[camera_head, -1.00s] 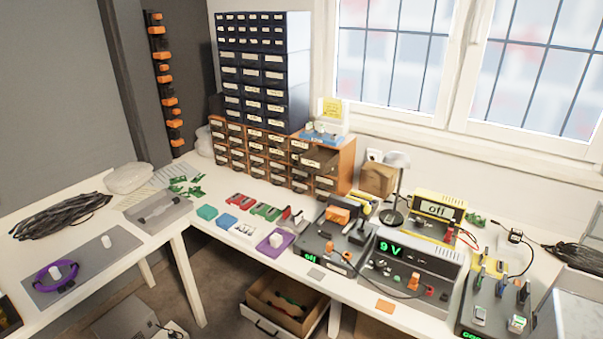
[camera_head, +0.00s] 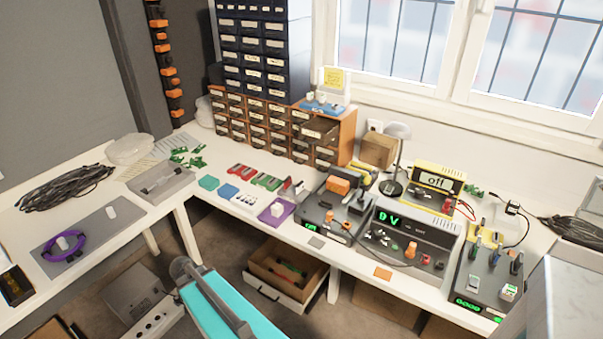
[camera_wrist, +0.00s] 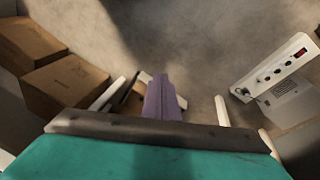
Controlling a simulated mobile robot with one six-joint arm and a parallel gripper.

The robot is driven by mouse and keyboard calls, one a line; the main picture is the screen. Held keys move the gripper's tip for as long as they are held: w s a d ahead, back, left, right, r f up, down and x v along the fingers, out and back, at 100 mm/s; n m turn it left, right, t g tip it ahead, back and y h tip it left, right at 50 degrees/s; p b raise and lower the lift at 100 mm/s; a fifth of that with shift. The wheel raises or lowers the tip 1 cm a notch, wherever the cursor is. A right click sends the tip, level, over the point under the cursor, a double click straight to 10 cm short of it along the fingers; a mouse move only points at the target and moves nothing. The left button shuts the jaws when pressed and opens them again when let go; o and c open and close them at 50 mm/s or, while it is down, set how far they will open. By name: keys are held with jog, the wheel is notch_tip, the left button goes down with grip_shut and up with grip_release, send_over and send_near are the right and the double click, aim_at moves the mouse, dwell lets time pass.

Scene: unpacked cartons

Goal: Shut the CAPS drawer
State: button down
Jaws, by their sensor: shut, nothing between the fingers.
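A brown wooden cabinet of small labelled drawers (camera_head: 345,131) stands at the back of the desk in the head view. One dark drawer (camera_head: 318,128) near its upper right end is pulled out past the others. The labels are too small to read, so I cannot tell which is CAPS. In the wrist view, narrow purple parts at the middle appear to be my gripper (camera_wrist: 163,98), shut and empty. It is over the floor, well away from the cabinet. In the head view my teal arm shows at the bottom, and the gripper cannot be made out.
A dark drawer tower (camera_head: 252,55) rises behind the cabinet. A bench supply (camera_head: 410,245) and a yellow meter (camera_head: 437,182) crowd the right of the desk. An open wooden drawer (camera_head: 287,275) sits below the desk edge. Cartons (camera_wrist: 65,88) stand on the floor.

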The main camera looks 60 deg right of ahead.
jog(key=w+d+r+m+t+h+p, duration=0.1)
jog(key=w+d+r+m+h, duration=0.15)
jog(key=d+r+m, duration=0.6)
jog(key=w+d+r+m+t+h, duration=0.1)
jog(key=w+d+r+m, duration=0.2)
jog(key=d+r, duration=1)
jog(key=s+d+r+m+h, duration=0.2)
jog(key=d+r+m, duration=0.3)
jog(key=d+r, duration=0.3)
jog(key=s+d+r+m+h+p, duration=0.1)
jog(key=s+d+r+m, duration=0.3)
jog(key=r, duration=1.2)
jog(key=d+m+h, duration=0.1)
jog(key=d+m, duration=0.1)
jog(key=d, duration=0.2)
jog(key=shift+s+d+r+g, duration=0.15)
jog(key=shift+s+g, duration=0.15)
jog(key=shift+s, duration=0.1)
jog(key=shift+m, duration=0.25)
jog(key=d+r+p+x, duration=0.1)
jog(key=p+x, duration=0.5)
jog(key=x, duration=0.7)
jog(key=shift+d, duration=0.4)
jog(key=shift+r, duration=0.1)
